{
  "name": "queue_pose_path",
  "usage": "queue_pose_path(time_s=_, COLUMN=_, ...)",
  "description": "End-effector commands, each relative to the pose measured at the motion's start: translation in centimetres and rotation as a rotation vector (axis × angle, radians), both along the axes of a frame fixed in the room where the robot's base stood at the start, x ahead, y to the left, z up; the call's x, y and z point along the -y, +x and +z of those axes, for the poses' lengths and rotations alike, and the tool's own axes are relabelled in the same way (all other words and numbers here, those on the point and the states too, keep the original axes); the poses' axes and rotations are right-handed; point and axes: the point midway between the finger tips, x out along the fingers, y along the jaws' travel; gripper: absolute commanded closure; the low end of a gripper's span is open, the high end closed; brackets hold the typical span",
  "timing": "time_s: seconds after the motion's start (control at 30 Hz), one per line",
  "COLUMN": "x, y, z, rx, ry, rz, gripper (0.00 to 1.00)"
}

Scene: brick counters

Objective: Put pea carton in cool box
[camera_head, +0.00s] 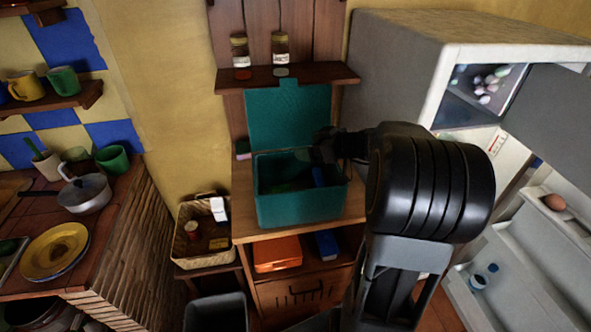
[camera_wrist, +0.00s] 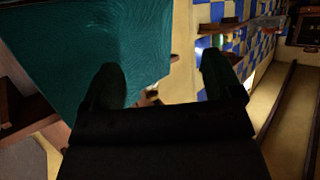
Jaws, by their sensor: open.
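The teal cool box (camera_head: 300,207) stands on the wooden cabinet with its lid (camera_head: 289,115) raised against the back. My gripper (camera_head: 322,147) is just above the box's right rear rim, partly dark and hidden by my arm. In the wrist view my gripper (camera_wrist: 163,82) has its two dark fingers spread wide, with nothing held between them. The teal lid (camera_wrist: 110,40) fills the upper left there. I cannot pick out the pea carton elsewhere.
An open fridge (camera_head: 400,60) stands at right, its door shelves holding an egg. A shelf (camera_head: 287,76) with jars is above the lid. A basket (camera_head: 200,245) is left of the cabinet. A counter at left holds a pan (camera_head: 84,194) and a yellow plate (camera_head: 55,250).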

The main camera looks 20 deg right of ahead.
Motion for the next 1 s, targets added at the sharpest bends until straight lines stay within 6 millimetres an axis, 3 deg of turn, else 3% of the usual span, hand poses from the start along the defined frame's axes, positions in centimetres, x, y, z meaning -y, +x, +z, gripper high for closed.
queue_pose_path(time_s=0.17, x=1.0, y=-1.4, z=0.6, rx=0.003, ry=-0.001, rz=-0.004, gripper=0.15)
queue_pose_path(time_s=0.6, x=5.4, y=-8.0, z=3.9, rx=0.003, ry=-0.001, rz=-0.004, gripper=0.15)
queue_pose_path(time_s=1.0, x=7.0, y=-10.5, z=5.3, rx=0.002, ry=0.000, rz=-0.002, gripper=0.15)
